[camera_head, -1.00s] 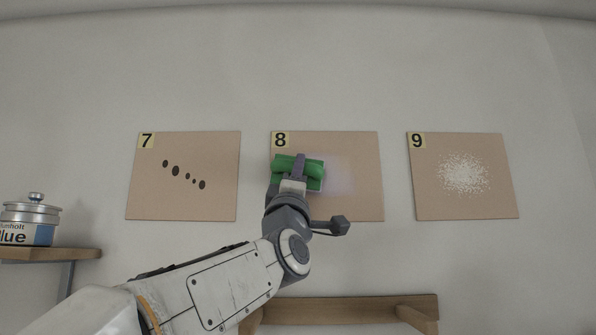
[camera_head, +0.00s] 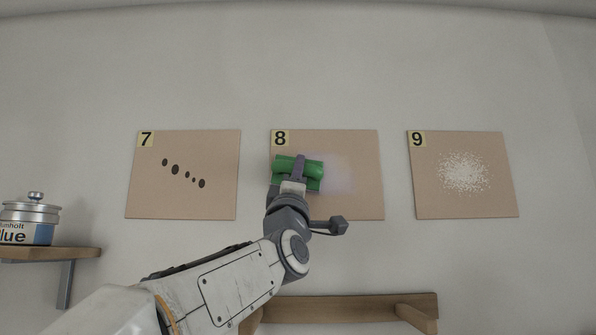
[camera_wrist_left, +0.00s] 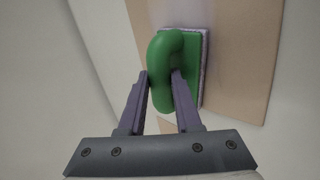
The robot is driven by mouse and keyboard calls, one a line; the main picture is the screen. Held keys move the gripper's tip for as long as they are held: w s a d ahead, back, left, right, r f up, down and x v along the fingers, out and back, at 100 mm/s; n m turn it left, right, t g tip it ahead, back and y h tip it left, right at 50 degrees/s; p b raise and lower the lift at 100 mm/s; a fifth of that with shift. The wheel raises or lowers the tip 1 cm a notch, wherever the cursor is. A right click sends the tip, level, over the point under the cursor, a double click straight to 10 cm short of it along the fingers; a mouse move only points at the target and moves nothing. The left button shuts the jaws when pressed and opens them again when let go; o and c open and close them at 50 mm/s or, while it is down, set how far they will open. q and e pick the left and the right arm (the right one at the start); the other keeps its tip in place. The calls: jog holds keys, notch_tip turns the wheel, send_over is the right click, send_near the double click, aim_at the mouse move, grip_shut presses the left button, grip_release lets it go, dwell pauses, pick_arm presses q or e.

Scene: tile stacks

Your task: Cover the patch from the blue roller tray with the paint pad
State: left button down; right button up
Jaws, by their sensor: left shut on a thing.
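The paint pad (camera_head: 311,167) is green with a thick rounded handle. My left gripper (camera_head: 298,170) is shut on its handle, and the pad lies over the left part of board 8 (camera_head: 365,205). In the left wrist view the pad (camera_wrist_left: 192,62) is between the fingers of the gripper (camera_wrist_left: 160,80), its pale face against or very near the board (camera_wrist_left: 245,70). A faint whitish-lilac patch (camera_head: 340,173) shows on board 8 to the right of the pad. What lies under the pad is hidden. No blue roller tray is in view. My right gripper is not in view.
Board 7 (camera_head: 215,180) with dark spots hangs to the left, board 9 (camera_head: 505,190) with white speckles to the right. A can labelled Blue (camera_head: 30,222) stands on a wooden shelf (camera_head: 75,253) at left. Another wooden shelf (camera_head: 350,308) is below board 8.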

aim_at(316, 173)
pick_arm(q)
jog(key=shift+w, duration=0.1)
jog(key=shift+d+p, duration=0.4)
jog(key=shift+d, duration=1.25)
jog(key=shift+d, duration=0.1)
